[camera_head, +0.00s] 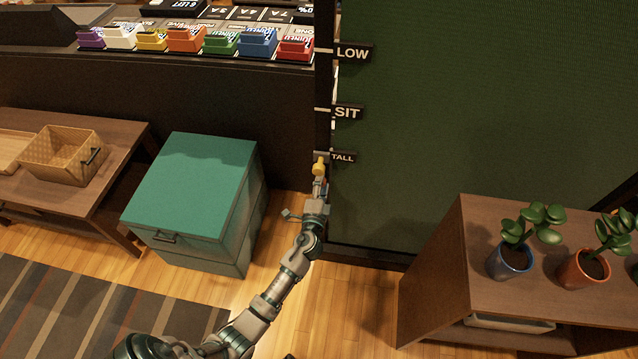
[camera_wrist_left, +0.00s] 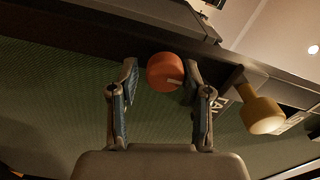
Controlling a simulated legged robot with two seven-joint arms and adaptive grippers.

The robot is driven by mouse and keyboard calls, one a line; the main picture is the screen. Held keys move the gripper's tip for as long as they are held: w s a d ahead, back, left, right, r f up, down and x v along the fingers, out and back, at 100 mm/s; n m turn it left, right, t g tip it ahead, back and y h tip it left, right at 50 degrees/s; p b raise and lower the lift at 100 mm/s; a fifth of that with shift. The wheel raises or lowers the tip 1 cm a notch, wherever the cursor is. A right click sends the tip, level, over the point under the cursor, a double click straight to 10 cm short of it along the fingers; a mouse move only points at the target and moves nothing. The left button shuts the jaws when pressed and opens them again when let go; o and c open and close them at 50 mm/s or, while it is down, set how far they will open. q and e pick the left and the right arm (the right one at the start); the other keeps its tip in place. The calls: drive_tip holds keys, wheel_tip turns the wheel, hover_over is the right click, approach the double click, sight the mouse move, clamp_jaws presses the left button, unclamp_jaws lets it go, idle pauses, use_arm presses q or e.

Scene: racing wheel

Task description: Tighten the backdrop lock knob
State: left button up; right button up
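The dark green backdrop (camera_head: 480,110) stands upright, with a dark post along its left edge. In the left wrist view a round orange-red knob (camera_wrist_left: 165,72) with a pale mark sits on a dark rail. My left gripper (camera_wrist_left: 161,75) is open, its fingertips on either side of this knob; the left tip looks apart, and I cannot tell whether the right one touches. A yellow knob (camera_wrist_left: 261,113) sticks out to the right of the fingers. In the head view my left gripper (camera_head: 320,186) is just below the yellow knob (camera_head: 319,166), and the orange-red knob is not discernible. My right gripper is out of view.
LOW, SIT and TALL labels (camera_head: 343,157) mark the post. A teal-topped cabinet (camera_head: 195,180) stands left of my arm. A wooden shelf (camera_head: 450,270) with potted plants (camera_head: 512,258) stands right. A table with a basket (camera_head: 64,158) is far left.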

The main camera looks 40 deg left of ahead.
use_arm(q)
drive_tip(key=shift+o, duration=0.3)
drive_tip(key=shift+s, duration=0.1)
drive_tip(key=v, duration=1.2)
drive_tip(key=shift+f, duration=0.1)
